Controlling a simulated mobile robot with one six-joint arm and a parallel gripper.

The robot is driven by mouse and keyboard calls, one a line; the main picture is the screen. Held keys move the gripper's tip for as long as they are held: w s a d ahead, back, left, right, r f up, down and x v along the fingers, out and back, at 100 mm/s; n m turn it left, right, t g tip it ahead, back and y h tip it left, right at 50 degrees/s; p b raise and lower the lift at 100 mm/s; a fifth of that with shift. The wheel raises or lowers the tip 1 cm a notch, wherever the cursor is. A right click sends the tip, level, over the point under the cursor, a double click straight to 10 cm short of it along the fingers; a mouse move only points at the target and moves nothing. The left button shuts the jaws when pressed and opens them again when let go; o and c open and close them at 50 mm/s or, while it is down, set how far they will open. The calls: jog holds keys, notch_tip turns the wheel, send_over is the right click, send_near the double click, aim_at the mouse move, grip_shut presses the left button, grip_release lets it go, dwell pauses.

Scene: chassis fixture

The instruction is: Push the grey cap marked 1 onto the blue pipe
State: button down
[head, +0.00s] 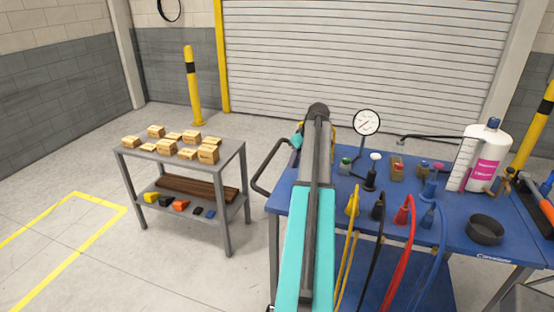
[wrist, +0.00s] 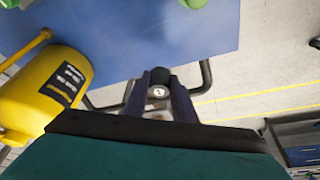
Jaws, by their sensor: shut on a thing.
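In the wrist view, my gripper (wrist: 160,82) is shut on a small dark grey cap (wrist: 159,74). The cap sits between the two dark fingers and has a round white mark, too small to read surely. Behind it are the blue table top's edge, a dark tube and the pale floor. In the head view my arm hides the fingers and the cap. On the blue table (head: 328,197), a blue upright fitting (head: 430,188) stands right of my arm, with a blue hose (head: 438,240) below. I cannot tell whether this fitting is the blue pipe.
A yellow labelled cylinder (wrist: 48,90) is close on the left in the wrist view. Yellow, black and red hoses hang along the table front. A gauge (head: 367,122), a white bottle (head: 487,156) and a dark bowl (head: 485,229) stand on the table. A grey shelf cart (head: 226,158) is left.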

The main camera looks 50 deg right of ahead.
jog(key=w+a+r, duration=0.1)
jog(key=w+a, duration=0.5)
jog(key=a, duration=0.5)
jog(key=w+a+r+n+b, duration=0.1)
jog(key=w+a, duration=0.5)
jog(key=a, duration=0.5)
jog(key=w+a+r, duration=0.1)
jog(key=w+a, duration=0.6)
jog(key=a, duration=0.5)
jog(key=s+a+r+n+y+b, duration=0.1)
jog(key=a, duration=3.4)
jog(key=shift+s+r, duration=0.2)
jog(key=shift+r, duration=0.2)
